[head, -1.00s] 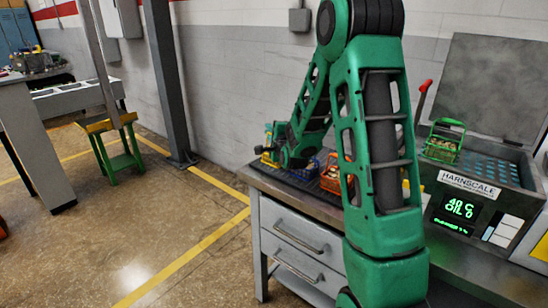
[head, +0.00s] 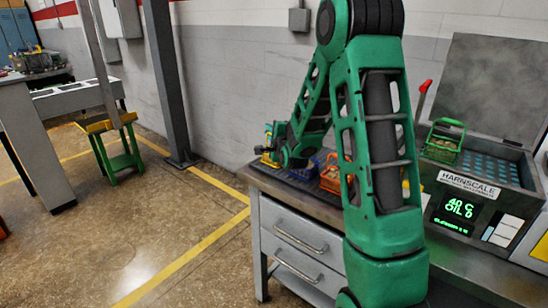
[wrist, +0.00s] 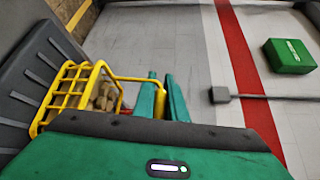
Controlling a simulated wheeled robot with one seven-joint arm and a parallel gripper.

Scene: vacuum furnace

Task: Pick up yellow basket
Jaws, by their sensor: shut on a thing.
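The yellow basket (wrist: 66,92) is in the wrist view, left of my gripper, with brownish parts (wrist: 104,97) inside. Its yellow handle (wrist: 130,78) reaches right to the fingers. My gripper (wrist: 160,98) is shut on that handle, with its green fingers on the yellow bar. In the head view the yellow basket (head: 267,160) shows only as a small patch at the far left end of the bench, mostly hidden by my gripper. I cannot tell whether its bottom touches the mat.
An orange basket (head: 332,178) stands on the bench (head: 318,212), close to a blue basket (head: 318,163) partly behind my arm. A green basket (head: 443,142) stands at the oil unit (head: 471,189) on the right.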

